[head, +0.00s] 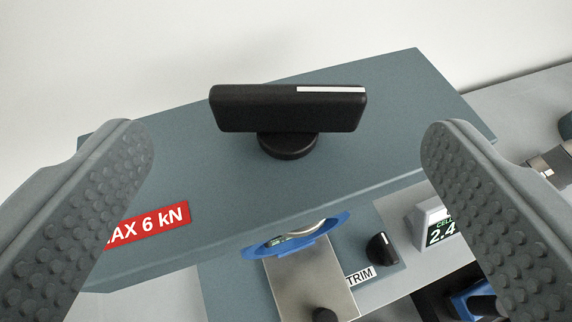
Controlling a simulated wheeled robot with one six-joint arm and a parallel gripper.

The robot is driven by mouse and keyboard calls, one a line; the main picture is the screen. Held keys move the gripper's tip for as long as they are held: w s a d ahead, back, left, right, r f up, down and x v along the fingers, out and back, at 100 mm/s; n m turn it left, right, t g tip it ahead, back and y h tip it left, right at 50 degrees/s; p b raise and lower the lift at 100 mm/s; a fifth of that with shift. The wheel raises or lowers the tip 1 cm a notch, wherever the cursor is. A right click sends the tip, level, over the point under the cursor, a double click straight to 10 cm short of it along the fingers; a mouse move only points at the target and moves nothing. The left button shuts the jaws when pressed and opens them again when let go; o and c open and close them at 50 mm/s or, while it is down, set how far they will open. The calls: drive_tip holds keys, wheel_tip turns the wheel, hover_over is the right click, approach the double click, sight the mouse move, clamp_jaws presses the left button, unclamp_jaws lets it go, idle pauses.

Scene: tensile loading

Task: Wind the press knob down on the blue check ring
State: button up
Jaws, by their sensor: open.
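The press knob (288,110) is a black bar-shaped handle on a short round stem, with a white stripe on the right half of its top edge. It stands on top of the blue-grey press head. The blue check ring (296,240) shows below the front edge of the head, partly hidden by it. A metal plate stands in front of the ring. My gripper (284,150) is open, with one textured finger to the left and one to the right of the knob. Both fingers are clear of the knob and nothing is between them but the view of it.
Below are a small black trim knob (382,249), a white cell display (434,226) showing 2.4, and a blue-and-black item (474,300). A metal cylindrical part (552,165) lies at the right edge.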

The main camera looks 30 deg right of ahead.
drive_tip(key=v, duration=1.1)
drive_tip(key=shift+s+f, duration=0.1)
drive_tip(key=shift+s, duration=0.05)
drive_tip(key=s+d+f+n+t+y, duration=0.3)
drive_tip(key=s+f, duration=0.7)
drive_tip(key=s, duration=0.4)
drive_tip(key=s+d+f+n+t+y, duration=0.3)
drive_tip(key=s+f, duration=0.7)
drive_tip(key=s, duration=0.5)
drive_tip(key=shift+s+d+f+y, duration=0.25)
drive_tip(key=shift+d+y, duration=0.25)
drive_tip(key=shift+d, duration=0.65)
drive_tip(key=shift+w, duration=0.1)
